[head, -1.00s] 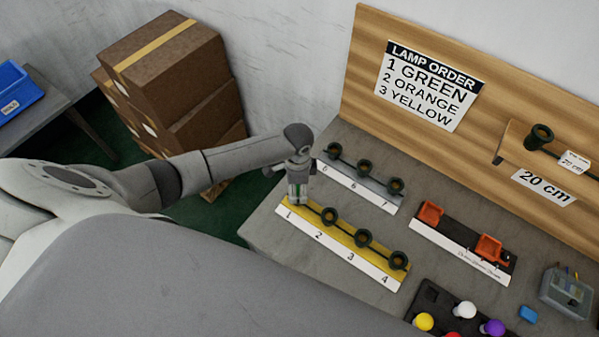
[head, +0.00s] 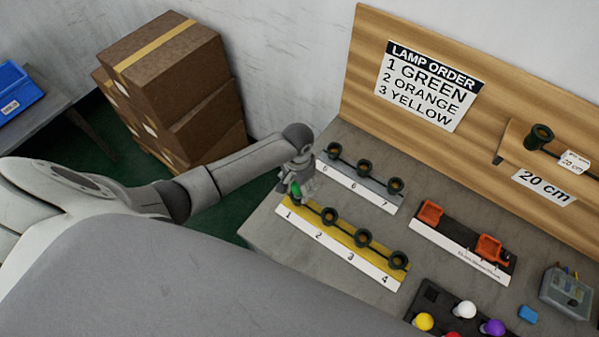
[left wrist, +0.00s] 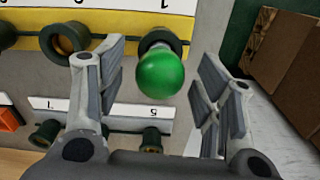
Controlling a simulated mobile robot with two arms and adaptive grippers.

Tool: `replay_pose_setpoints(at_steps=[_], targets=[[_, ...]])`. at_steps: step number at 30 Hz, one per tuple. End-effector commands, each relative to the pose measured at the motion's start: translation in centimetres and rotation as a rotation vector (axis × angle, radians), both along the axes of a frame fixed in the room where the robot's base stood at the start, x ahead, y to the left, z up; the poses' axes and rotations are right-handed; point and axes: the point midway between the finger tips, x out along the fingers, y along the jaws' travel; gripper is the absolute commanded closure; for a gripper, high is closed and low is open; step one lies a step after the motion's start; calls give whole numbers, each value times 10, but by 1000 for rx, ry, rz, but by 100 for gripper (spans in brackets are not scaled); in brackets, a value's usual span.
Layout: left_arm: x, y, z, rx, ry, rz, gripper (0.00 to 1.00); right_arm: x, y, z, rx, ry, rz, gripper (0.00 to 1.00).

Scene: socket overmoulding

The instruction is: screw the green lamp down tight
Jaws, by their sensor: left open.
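The green lamp (head: 295,189) stands at position 1, the far left end of the yellow socket strip (head: 345,243). In the left wrist view the round green lamp (left wrist: 160,73) shows between the two spread fingers of my left gripper (left wrist: 162,66), with clear gaps on both sides. My left gripper (head: 301,188) is open around the lamp in the head view. The lamp's base and its seat in the socket are mostly hidden behind the bulb. My right gripper is not in view.
Empty dark sockets (head: 363,238) line the rest of the yellow strip. A grey strip (head: 380,196) with sockets 5 to 7 lies just behind. A dark tray (head: 429,298) holds several coloured lamps at the front right. An orange-holder rack (head: 462,252) stands at right.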

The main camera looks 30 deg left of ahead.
Motion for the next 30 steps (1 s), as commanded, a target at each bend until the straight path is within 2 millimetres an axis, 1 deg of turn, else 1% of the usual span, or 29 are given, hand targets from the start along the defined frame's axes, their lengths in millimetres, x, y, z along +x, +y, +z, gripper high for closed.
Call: replay_pose_setpoints(at_steps=[6,9,14,21,24,28,30], targets=[[-1,-1,0,-3,2,242,39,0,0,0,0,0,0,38],[-1,-1,-1,-2,1,331,39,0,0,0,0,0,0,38],[-1,-1,0,-1,2,400,39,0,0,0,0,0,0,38],[-1,-2,-1,-3,2,671,39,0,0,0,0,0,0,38],[-1,-1,0,-2,2,748,39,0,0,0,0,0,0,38],[0,-1,0,-1,2,802,39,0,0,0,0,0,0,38],[-1,-1,0,-3,2,868,39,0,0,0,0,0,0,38]])
